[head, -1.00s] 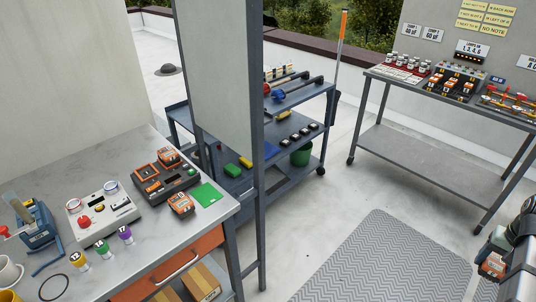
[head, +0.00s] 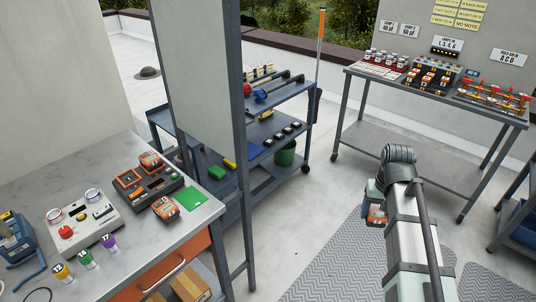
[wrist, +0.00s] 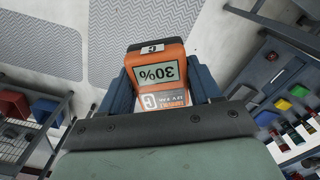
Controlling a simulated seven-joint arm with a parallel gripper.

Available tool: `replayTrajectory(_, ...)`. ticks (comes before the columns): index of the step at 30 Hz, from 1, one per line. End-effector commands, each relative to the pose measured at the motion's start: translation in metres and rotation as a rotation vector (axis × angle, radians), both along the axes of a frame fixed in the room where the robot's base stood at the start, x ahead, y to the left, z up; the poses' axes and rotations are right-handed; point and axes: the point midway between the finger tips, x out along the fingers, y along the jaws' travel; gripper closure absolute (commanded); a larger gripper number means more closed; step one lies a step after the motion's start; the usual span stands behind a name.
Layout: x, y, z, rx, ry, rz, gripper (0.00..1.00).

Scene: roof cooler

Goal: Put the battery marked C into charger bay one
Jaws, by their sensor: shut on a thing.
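My gripper (wrist: 160,88) is shut on an orange battery (wrist: 158,52), with a blue finger on each side. The battery has a 30% display, upside down in the wrist view, and a letter that reads as C or G. In the head view the held battery (head: 376,215) is in the air above the grey mat, far from both tables. A black and orange charger (head: 153,188) sits on the left table with an orange battery (head: 151,160) at its back end. Another orange battery (head: 166,208) is by its front right. Bay numbers are too small to read.
The left table (head: 120,150) also holds a white control box (head: 83,222), coloured numbered pots and a green card (head: 190,199). A tall grey panel (head: 205,90) stands behind it. A far table (head: 358,75) carries more orange units (head: 430,77). The floor between is open.

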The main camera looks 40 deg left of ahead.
Motion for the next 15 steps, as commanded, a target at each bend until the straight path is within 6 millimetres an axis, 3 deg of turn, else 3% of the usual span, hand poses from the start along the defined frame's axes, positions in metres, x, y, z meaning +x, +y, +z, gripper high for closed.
replayTrajectory(1,-0.005,0.017,0.002,0.0,0.0,0.026,0.82)
replayTrajectory(15,-0.062,0.149,0.016,0.001,-0.001,0.239,0.82)
